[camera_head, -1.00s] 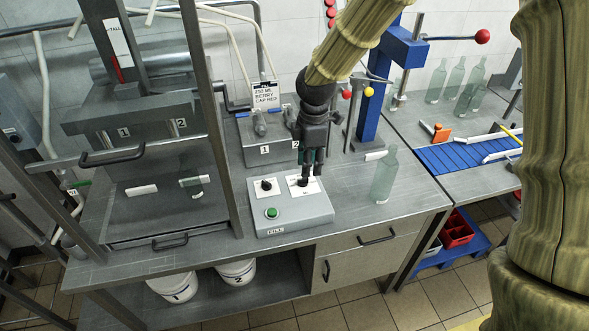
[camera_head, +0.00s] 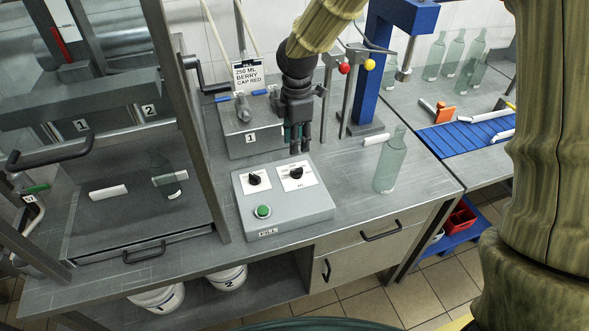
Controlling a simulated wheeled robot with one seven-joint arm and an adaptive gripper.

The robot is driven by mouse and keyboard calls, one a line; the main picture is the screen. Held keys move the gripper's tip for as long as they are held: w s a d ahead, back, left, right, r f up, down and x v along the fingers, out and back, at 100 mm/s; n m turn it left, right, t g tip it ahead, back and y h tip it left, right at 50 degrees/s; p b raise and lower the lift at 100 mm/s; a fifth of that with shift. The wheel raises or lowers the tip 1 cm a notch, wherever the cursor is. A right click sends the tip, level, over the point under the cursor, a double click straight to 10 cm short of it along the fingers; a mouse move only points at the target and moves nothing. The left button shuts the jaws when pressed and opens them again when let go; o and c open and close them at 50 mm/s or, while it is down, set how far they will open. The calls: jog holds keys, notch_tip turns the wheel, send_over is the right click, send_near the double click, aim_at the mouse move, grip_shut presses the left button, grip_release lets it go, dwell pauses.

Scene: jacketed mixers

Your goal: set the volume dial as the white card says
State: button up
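The white card (camera_head: 252,76) hangs behind the bench and reads "250 ML BERRY CAP RED". The grey control box (camera_head: 285,217) stands on the bench and carries two black dials and a green button (camera_head: 263,211). The right dial (camera_head: 296,172) sits on a white plate with "ML" lettering, which fits volume. Its scale marks are too small to read. The left dial (camera_head: 254,179) sits on a smaller plate. My gripper (camera_head: 298,148) hangs just above and behind the right dial, apart from it, with nothing seen in it. Its finger gap is too small to judge.
A clear bottle (camera_head: 391,160) stands right of the box. A grey block (camera_head: 246,128) marked 1 stands behind it. A framed cabinet with another bottle (camera_head: 164,175) is at left. A blue press column (camera_head: 375,75) stands at right. The bench front is clear.

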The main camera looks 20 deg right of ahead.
aim_at(295, 170)
jog(key=shift+a+f+p, duration=0.2)
jog(key=shift+f+p, duration=1.05)
jog(key=shift+f, duration=4.05)
grip_shut()
